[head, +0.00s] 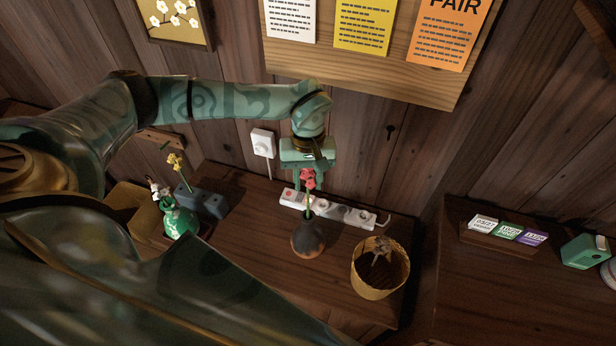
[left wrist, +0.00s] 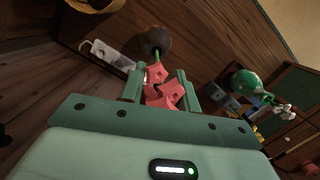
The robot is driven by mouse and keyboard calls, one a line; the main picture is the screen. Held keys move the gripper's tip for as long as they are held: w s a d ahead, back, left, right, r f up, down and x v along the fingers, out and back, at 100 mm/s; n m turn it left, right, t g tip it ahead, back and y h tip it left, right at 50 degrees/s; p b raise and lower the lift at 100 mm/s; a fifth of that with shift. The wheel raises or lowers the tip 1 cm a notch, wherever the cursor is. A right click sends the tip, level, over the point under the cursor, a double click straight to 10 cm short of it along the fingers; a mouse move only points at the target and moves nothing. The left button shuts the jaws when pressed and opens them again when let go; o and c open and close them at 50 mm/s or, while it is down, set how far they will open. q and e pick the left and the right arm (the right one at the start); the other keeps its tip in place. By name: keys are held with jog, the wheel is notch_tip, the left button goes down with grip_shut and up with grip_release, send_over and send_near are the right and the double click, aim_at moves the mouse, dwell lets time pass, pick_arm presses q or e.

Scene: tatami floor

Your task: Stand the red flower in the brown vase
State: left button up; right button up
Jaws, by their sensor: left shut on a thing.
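The red flower (head: 308,178) has a red head on a thin green stem and is upright in the head view. My left gripper (head: 305,186) points down and is shut on it. In the left wrist view the red petals (left wrist: 164,92) sit between the two fingers (left wrist: 159,88). The brown vase (head: 308,241), dark and round with a narrow neck, stands on the wooden table directly below; it also shows in the left wrist view (left wrist: 154,40). The stem reaches down to the vase's mouth; I cannot tell how far inside it is. My right gripper is not in view.
A white power strip (head: 335,211) lies behind the vase. A wicker basket (head: 371,287) stands to its right. The table front of the brown vase is clear.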

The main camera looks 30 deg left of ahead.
aim_at(308, 199)
pick_arm(q)
jog(key=shift+f+b, duration=2.25)
jog(key=shift+f, duration=1.25)
jog(key=o, duration=1.2)
jog(key=shift+r, duration=0.1)
jog(key=shift+c, duration=0.2)
jog(key=o, duration=0.6)
jog(key=shift+c, duration=0.2)
notch_tip(308, 199, up, 16)
jog(key=w+a, duration=0.1)
jog(key=w, duration=0.1)
jog(key=shift+a, duration=0.15)
